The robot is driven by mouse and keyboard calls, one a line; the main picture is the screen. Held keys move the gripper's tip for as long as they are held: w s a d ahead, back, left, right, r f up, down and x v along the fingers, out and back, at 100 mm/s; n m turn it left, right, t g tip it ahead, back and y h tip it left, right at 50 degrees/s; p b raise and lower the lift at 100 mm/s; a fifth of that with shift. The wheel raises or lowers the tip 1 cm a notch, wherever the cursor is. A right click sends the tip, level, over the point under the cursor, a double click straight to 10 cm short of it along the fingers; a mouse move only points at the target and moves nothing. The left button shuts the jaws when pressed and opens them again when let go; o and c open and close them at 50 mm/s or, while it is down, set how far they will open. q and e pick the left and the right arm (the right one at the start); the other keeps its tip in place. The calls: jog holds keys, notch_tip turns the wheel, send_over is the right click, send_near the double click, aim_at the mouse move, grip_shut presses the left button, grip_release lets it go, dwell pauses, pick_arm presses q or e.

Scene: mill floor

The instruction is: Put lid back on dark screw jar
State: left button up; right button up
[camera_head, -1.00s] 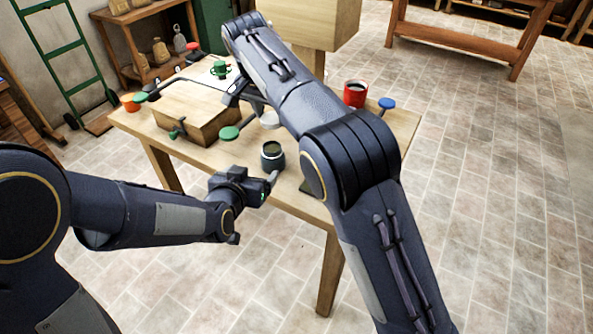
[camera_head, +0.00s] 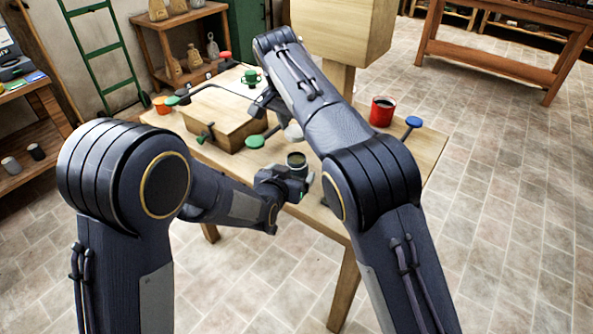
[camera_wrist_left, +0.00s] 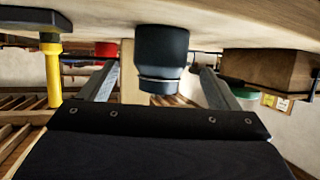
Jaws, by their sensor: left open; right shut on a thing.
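The dark screw jar (camera_head: 297,160) stands upright near the table's front edge, its mouth uncovered. My left gripper (camera_head: 299,174) is open at the jar. In the left wrist view, which shows the scene upside down, the jar (camera_wrist_left: 162,52) is between the two spread fingers, with gaps on both sides. My right gripper (camera_head: 272,108) is over the table behind the jar, partly hidden by its own forearm, and is shut.
A wooden block (camera_head: 222,118) with green-knobbed clamps stands on the table (camera_head: 345,160), left of the jar. A green knob (camera_head: 255,141) sticks out close to the jar. A red mug (camera_head: 383,110) and blue knob (camera_head: 413,122) are at right.

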pick_arm(q)
jog(key=x, duration=0.4)
jog(key=shift+w+d+f, duration=0.1)
jog(key=shift+w+f, duration=0.05)
jog(key=shift+w, duration=0.2)
jog(key=c, duration=1.4)
jog(key=shift+c, duration=0.2)
pick_arm(e)
send_over(297, 159)
jog(key=shift+s+a+f, duration=0.15)
jog(key=shift+s+f, duration=0.05)
jog(key=shift+f, duration=1.05)
jog(key=shift+s+a+f, duration=0.1)
jog(key=shift+s+f, duration=0.05)
jog(key=shift+f, duration=1.1)
jog(key=shift+f, duration=0.9)
jog(key=shift+f, duration=0.5)
